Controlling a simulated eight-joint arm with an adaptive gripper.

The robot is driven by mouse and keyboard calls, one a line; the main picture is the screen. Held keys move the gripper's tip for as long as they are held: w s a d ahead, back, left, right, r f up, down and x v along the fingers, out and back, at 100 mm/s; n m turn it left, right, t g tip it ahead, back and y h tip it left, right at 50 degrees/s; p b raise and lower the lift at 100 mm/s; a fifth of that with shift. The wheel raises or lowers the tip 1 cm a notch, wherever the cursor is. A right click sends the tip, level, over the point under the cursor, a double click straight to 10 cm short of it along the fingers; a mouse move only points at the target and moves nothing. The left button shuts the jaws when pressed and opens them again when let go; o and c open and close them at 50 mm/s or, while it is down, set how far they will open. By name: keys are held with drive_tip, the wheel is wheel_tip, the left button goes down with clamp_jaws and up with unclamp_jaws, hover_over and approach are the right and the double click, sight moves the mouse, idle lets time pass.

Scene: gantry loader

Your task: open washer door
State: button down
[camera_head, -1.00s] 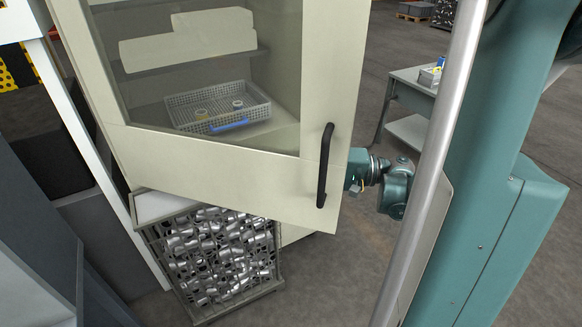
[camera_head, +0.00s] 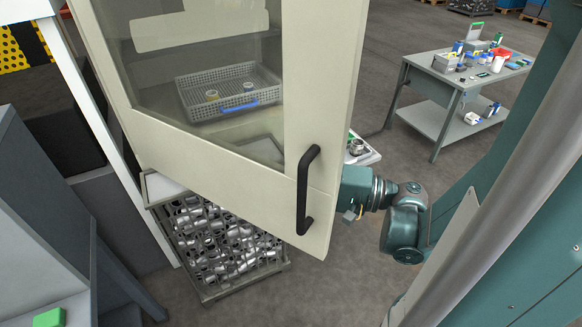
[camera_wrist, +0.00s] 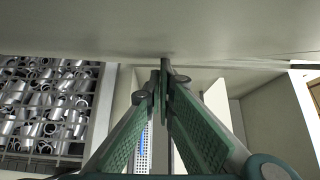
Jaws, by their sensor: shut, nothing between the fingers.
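The washer door (camera_head: 250,185) is a cream panel with a large glass window and stands swung out at an angle. Its black bar handle (camera_head: 304,190) is on the outer face near the free edge, with nothing gripping it. My wrist shows just right of that edge in the head view; the fingers are hidden behind the door there. In the wrist view my gripper (camera_wrist: 165,72) is shut and empty, its green-padded fingers together. The tips are at or close to the pale door panel (camera_wrist: 80,28); I cannot tell whether they touch.
A mesh basket (camera_head: 187,98) with two small ring parts and a blue grip shows through the window. A crate of metal parts (camera_head: 208,297) stands below the door. A grey workbench (camera_head: 425,75) with several items is at back right. Grey floor between is clear.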

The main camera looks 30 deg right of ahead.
sight(309, 222)
drive_tip(key=s+a, duration=0.6)
drive_tip(key=a, duration=0.3)
drive_tip(key=shift+a+p, duration=0.35)
drive_tip(key=shift+p, duration=0.1)
drive_tip(key=shift+d, duration=0.2)
drive_tip(key=shift+w+d+b, duration=0.25)
drive_tip(key=shift+w+d, duration=0.05)
drive_tip(key=shift+d, duration=0.5)
drive_tip(key=shift+w+d+b, duration=0.2)
drive_tip(key=shift+w+d, duration=0.05)
drive_tip(key=shift+d, duration=0.8)
drive_tip(key=shift+s+d+p, duration=0.15)
drive_tip(key=shift+s+d, duration=0.65)
drive_tip(key=shift+s, duration=0.6)
drive_tip(key=shift+s+d+p, duration=0.1)
drive_tip(key=shift+s+d, duration=0.75)
drive_tip(key=shift+s, duration=0.55)
drive_tip(key=shift+s+d+p, duration=0.15)
drive_tip(key=shift+s+d, duration=0.65)
drive_tip(key=shift+s, duration=0.6)
drive_tip(key=c, duration=3.2)
unclamp_jaws()
